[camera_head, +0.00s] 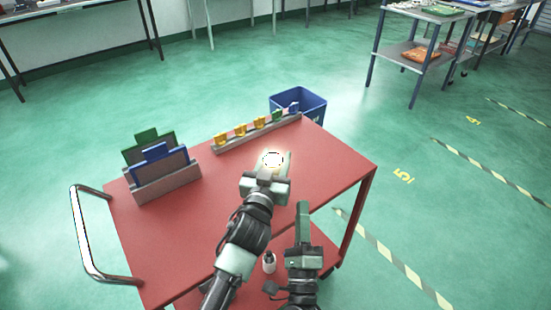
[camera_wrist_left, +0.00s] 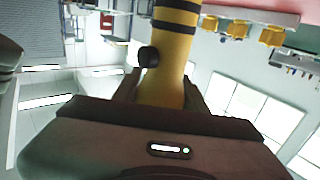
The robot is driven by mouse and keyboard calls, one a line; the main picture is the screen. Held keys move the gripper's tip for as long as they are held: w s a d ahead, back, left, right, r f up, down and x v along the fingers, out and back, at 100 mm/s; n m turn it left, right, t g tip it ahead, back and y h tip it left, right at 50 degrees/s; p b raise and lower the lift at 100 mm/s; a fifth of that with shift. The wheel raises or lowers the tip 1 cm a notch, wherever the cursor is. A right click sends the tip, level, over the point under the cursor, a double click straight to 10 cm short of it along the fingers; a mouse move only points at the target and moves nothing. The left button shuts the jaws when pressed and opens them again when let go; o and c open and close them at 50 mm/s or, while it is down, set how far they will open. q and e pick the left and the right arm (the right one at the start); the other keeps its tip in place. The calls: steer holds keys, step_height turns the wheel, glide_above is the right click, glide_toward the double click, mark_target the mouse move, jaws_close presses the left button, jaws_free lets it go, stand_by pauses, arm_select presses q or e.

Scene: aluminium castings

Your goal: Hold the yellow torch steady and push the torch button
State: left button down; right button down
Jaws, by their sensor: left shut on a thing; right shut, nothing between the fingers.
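The yellow torch (camera_wrist_left: 173,65) with black bands stands between the fingers of my left gripper (camera_wrist_left: 165,95) in the left wrist view. Its round black button (camera_wrist_left: 149,57) sticks out on the left side of the barrel there. In the head view the torch (camera_head: 272,159) shows as a bright, pale round end with a dark ring. My left gripper (camera_head: 274,172) is shut on it above the right part of the red table. My right gripper (camera_head: 303,208) is shut and empty, lower in the picture and right of the left gripper, apart from the torch. The button cannot be made out in the head view.
The red table (camera_head: 220,185) has a grey rack (camera_head: 222,146) with yellow, green and blue pieces at the back. A holder (camera_head: 168,190) with green and blue panels stands left. A blue bin (camera_head: 312,103) is behind. A white bottle (camera_head: 269,262) stands below.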

arm_select(q)
steer(key=c, duration=0.7)
jaws_free()
